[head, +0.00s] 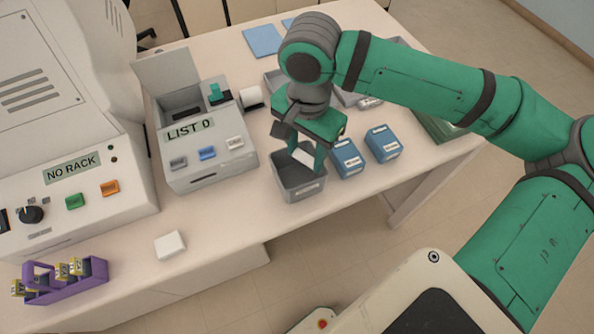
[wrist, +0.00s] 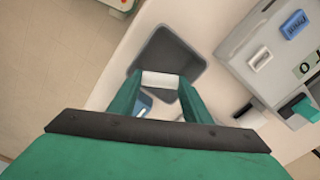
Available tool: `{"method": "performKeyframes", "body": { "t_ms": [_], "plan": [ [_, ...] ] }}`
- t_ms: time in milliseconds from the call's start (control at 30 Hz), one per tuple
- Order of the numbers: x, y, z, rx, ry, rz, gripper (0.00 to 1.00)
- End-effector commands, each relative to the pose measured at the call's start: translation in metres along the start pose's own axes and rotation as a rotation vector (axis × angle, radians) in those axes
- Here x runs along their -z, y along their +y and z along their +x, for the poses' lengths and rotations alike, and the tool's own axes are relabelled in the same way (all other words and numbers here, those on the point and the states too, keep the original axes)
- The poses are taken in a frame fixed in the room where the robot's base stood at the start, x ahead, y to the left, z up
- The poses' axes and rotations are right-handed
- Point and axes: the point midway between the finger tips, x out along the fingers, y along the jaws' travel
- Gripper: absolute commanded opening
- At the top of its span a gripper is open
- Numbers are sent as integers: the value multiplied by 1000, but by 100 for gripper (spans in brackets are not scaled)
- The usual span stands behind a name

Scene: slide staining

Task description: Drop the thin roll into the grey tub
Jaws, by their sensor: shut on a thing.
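The thin roll (head: 304,157) is a small white cylinder held between the fingers of my gripper (head: 306,156). In the wrist view the roll (wrist: 160,80) lies crosswise between the two green fingertips of my gripper (wrist: 159,82). The grey tub (head: 300,190) stands open on the table, right of the label printer. The roll is over the tub's opening; in the wrist view the tub (wrist: 170,48) shows around and beyond it. The near part of the tub's inside is hidden by the roll and fingers.
Blue boxes (head: 382,143) stand right of the tub. A white block (head: 170,245) and a purple rack (head: 70,282) lie front left.

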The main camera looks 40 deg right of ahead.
Motion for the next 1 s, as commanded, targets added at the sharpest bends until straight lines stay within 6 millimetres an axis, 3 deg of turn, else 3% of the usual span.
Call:
{"method": "performKeyframes", "body": {
  "t_ms": [67, 100, 167, 567, 1000],
  "plan": [
    [0, 0, 0, 0, 0, 0, 24],
    [0, 0, 0, 0, 0, 0, 54],
    [0, 0, 0, 0, 0, 0, 66],
    [0, 0, -7, 0, 1, 0, 66],
    [0, 0, -82, 0, 1, 0, 66]
  ]
}}
